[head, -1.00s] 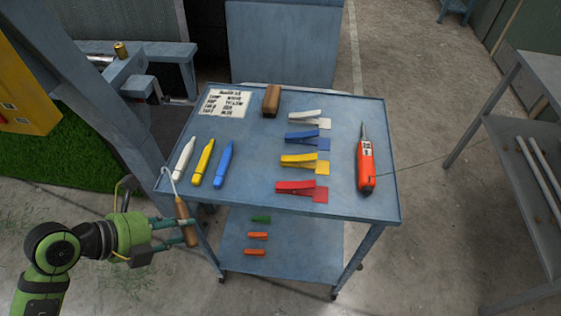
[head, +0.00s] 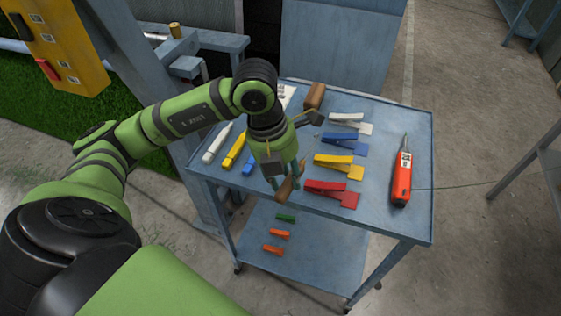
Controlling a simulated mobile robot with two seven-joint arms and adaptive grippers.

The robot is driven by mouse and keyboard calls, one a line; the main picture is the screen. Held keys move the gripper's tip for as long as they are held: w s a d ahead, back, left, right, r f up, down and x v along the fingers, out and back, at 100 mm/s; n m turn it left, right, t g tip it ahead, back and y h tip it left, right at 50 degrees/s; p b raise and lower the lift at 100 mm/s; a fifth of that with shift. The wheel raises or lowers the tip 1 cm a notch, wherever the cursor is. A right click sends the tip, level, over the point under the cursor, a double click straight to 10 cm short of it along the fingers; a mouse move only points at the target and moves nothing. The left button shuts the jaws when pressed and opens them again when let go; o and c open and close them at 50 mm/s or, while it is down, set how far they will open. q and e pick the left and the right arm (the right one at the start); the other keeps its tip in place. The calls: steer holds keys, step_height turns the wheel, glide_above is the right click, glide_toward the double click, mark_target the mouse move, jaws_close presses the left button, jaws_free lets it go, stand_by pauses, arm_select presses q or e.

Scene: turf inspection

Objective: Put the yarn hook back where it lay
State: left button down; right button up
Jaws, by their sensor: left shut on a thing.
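The yarn hook (head: 285,190) has a brown wooden handle, which shows at the fingertips of my left gripper. Most of its metal part is hidden behind the gripper. My left gripper (head: 281,179) is shut on it, pointing down over the front middle of the blue trolley top (head: 375,207), between the pens and the clips. I cannot tell whether the hook touches the top. My right gripper is not in view.
White (head: 217,142), yellow (head: 235,149) and blue (head: 249,165) markers lie left, partly behind my arm. White (head: 348,120), blue (head: 343,140), yellow (head: 338,160) and red (head: 329,187) clips lie right of the gripper. An orange tool (head: 402,176) lies far right. A brown block (head: 315,95) stands behind.

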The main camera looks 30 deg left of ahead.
arm_select(q)
steer(key=a+r+n+y, duration=0.2)
steer(key=a, duration=0.5)
steer(key=shift+g, duration=0.5)
steer(key=w+f+p, duration=0.1)
steer(key=w+f, duration=0.1)
steer(key=w, duration=0.1)
steer(key=w+a+f+p, duration=0.1)
steer(key=w+f, duration=0.1)
steer(key=w, duration=0.2)
steer(key=w+a+f+p, duration=0.1)
steer(key=w+f, duration=0.1)
steer(key=w, duration=0.2)
steer(key=shift+a+f, duration=0.15)
step_height(320, 180, down, 4)
steer(key=shift+r+p, duration=0.2)
steer(key=shift+p, duration=0.7)
steer(key=shift+f, duration=0.3)
steer(key=c, duration=0.9)
jaws_free()
steer(key=shift+o, duration=0.2)
